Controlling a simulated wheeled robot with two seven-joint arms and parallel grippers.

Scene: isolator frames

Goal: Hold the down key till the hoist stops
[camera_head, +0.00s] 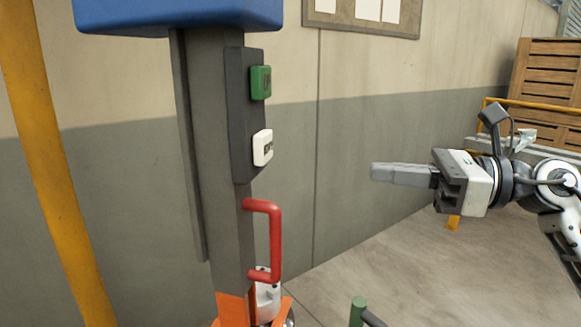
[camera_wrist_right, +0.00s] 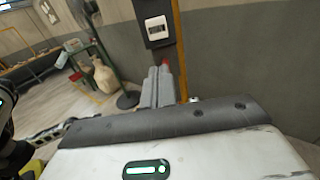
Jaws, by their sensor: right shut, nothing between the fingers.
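A dark control box (camera_head: 240,115) is fixed to a grey upright post (camera_head: 215,190). It carries a green key (camera_head: 260,82) on top and a white key (camera_head: 263,147) with a dark marking below; I cannot read the marking. The white key also shows in the right wrist view (camera_wrist_right: 156,30). My right gripper (camera_head: 374,172) is shut and empty, its fingers pointing left towards the post. It is clear of the keys, to the right of and slightly lower than the white one. In the wrist view its fingers (camera_wrist_right: 161,72) lie below the white key. My left gripper is not in view.
A red handle (camera_head: 277,240) sticks out from the post below the keys. A blue housing (camera_head: 180,14) caps the post. A yellow pole (camera_head: 50,160) stands left. A green-tipped post (camera_head: 357,303) stands low in front. Wooden crates (camera_head: 545,80) stand at the back right.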

